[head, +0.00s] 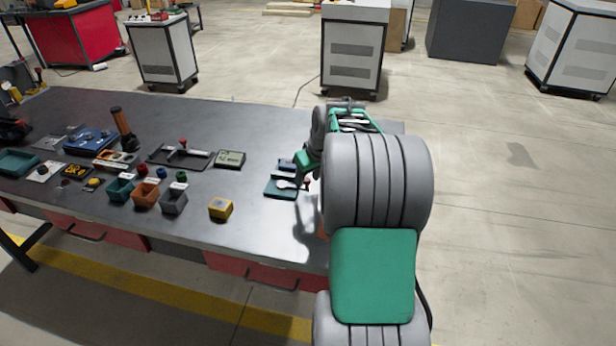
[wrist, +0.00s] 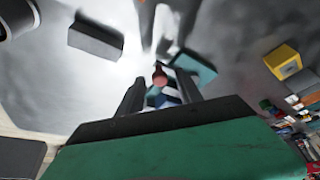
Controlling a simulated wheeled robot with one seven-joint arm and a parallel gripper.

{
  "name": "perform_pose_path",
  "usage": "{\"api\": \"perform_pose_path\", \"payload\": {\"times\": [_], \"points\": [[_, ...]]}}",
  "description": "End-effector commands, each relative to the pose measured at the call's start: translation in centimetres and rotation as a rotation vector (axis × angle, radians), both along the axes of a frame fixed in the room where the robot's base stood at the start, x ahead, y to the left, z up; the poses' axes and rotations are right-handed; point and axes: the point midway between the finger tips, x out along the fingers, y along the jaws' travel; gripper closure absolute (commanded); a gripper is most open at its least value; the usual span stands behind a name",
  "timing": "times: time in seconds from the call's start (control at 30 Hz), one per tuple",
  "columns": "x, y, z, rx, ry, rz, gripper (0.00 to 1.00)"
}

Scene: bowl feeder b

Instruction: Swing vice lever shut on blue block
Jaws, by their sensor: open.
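The vice (head: 273,188) has a teal base and stands near the right end of the table. Its teal part also shows in the wrist view (wrist: 197,66). The red lever knob (head: 307,181) is at the vice's right side. In the wrist view the knob (wrist: 159,72) appears between my finger tips. My gripper (wrist: 159,80) is open, its fingers apart on either side of the knob; contact cannot be told. A dark blue patch (wrist: 167,100) shows below the knob, partly hidden by my fingers; I cannot tell whether it is the blue block.
A yellow box (head: 221,209) sits left of the vice near the front edge. A display unit (head: 229,159) and a dark tray (head: 165,155) lie further left, with several small bins beyond. A grey block (wrist: 95,40) shows in the wrist view. Bare table surrounds the vice's left side.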

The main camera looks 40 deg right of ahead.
Motion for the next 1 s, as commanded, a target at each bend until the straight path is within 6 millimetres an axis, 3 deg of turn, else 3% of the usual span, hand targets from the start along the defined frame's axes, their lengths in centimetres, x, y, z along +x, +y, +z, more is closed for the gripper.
{"api": "perform_pose_path", "payload": {"times": [0.2,0.7,1.0], "points": [[0.03,0.01,0.01,0.0,-0.001,0.0,0.59],[0.02,0.01,0.06,-0.001,-0.001,0.0,1.0],[-0.04,-0.06,0.07,0.0,-0.001,-0.004,1.0]]}}
